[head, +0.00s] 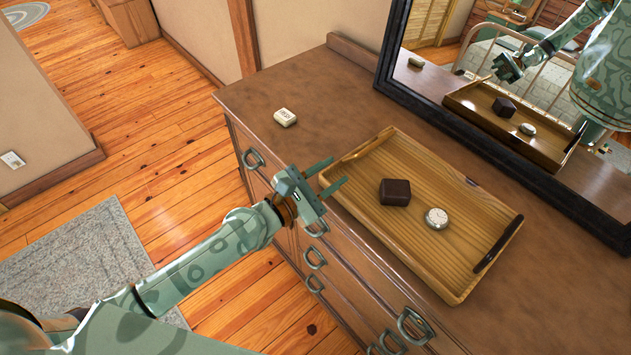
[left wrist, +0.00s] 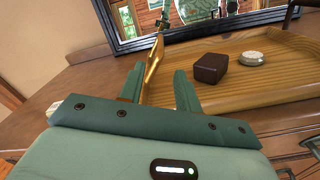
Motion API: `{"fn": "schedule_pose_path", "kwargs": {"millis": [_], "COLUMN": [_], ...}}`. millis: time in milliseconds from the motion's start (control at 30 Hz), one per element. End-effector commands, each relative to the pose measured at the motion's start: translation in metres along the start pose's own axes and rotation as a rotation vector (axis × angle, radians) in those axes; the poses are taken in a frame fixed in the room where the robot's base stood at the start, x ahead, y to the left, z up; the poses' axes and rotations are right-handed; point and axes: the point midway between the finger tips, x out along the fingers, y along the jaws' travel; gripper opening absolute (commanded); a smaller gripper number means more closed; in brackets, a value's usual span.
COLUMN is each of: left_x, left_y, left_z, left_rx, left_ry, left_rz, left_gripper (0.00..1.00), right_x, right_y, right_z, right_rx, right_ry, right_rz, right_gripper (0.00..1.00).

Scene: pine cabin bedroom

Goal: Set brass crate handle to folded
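A wooden tray-like crate (head: 432,170) sits on the dresser, with a dark handle (head: 497,245) at its right end. In the left wrist view, a narrow brass-coloured upright piece (left wrist: 153,68) stands between my fingers at the crate's near end; I cannot tell whether it is a handle or the end wall. My left gripper (head: 326,177) is open, its fingertips at the crate's left end; it also shows in the left wrist view (left wrist: 158,88). Whether it touches the crate is unclear. My right gripper is not in view.
A dark brown block (head: 395,192) and a round silver watch-like object (head: 436,218) lie in the crate. A black-framed mirror (head: 470,130) stands behind. The dresser's top left is mostly clear.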

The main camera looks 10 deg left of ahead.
Motion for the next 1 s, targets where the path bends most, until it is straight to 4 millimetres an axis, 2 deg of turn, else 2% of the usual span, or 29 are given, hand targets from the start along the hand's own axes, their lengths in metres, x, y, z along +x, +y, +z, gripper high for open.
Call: {"fn": "schedule_pose_path", "kwargs": {"millis": [100,233,567,667,767,867,900,1000], "left_x": [-0.023,-0.036,-0.040,-0.040,-0.046,-0.061,-0.070,-0.094], "left_y": [-0.002,-0.001,-0.001,-0.004,-0.022,-0.054,-0.067,-0.083], "left_z": [-0.003,-0.002,0.000,0.003,0.018,0.034,0.034,0.015], "left_rx": [-0.001,0.000,-0.001,0.034,0.253,0.730,0.969,1.522], "left_ry": [0.002,0.001,0.000,-0.008,-0.050,-0.106,-0.114,-0.084], "left_rz": [-0.002,-0.002,-0.001,-0.011,-0.069,-0.181,-0.240,-0.418], "left_gripper": [0.33,0.33,0.33,0.33,0.33,0.33,0.33,0.33], "right_x": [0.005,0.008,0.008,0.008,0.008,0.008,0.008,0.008], "right_y": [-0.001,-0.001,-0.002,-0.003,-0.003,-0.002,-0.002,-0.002], "right_z": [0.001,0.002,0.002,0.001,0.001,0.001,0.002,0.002], "right_rx": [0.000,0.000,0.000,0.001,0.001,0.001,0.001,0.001], "right_ry": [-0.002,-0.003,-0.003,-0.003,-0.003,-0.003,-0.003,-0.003], "right_rz": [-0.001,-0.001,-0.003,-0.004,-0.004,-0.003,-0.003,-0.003], "right_gripper": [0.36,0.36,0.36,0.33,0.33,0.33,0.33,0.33]}}
